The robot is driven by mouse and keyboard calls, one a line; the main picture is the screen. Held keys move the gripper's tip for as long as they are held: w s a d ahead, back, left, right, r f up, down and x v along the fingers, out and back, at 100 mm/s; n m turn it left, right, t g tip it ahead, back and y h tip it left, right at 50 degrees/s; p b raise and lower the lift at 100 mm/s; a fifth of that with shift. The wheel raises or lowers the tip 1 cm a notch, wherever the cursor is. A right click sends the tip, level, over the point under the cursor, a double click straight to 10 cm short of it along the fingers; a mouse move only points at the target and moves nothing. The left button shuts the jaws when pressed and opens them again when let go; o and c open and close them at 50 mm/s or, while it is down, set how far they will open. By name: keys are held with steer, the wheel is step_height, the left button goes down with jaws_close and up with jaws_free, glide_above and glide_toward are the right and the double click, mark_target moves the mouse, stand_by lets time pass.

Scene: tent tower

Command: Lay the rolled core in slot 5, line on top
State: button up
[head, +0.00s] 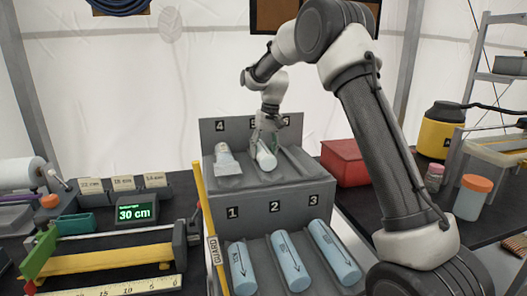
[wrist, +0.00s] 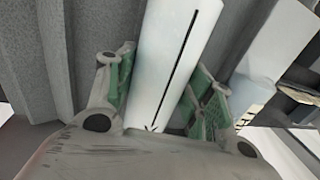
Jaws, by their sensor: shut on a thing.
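A pale blue-white rolled core (head: 266,159) is at the middle slot of the rack's upper tier, between the 4 and 6 labels. My gripper (head: 267,139) is shut on it from above. In the wrist view the green-padded fingers (wrist: 165,92) sit on either side of the core (wrist: 178,62). Its black line with an arrowhead faces the camera and runs lengthwise. The core lies along the slot direction. I cannot tell whether it rests on the slot floor. The 5 label is mostly hidden behind my gripper.
Another core (head: 228,163) lies in slot 4; slot 6 looks empty. Three lined cores (head: 287,262) lie in lower slots 1 to 3. A yellow stick (head: 209,225) stands at the rack's left. A red box (head: 344,162) is close on the right.

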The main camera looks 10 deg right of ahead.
steer(key=shift+f, duration=0.25)
steer(key=o, duration=1.5)
steer(key=r, duration=0.4)
steer(key=d+r, duration=0.1)
steer(key=r, duration=0.6)
steer(key=shift+d+r, duration=0.4)
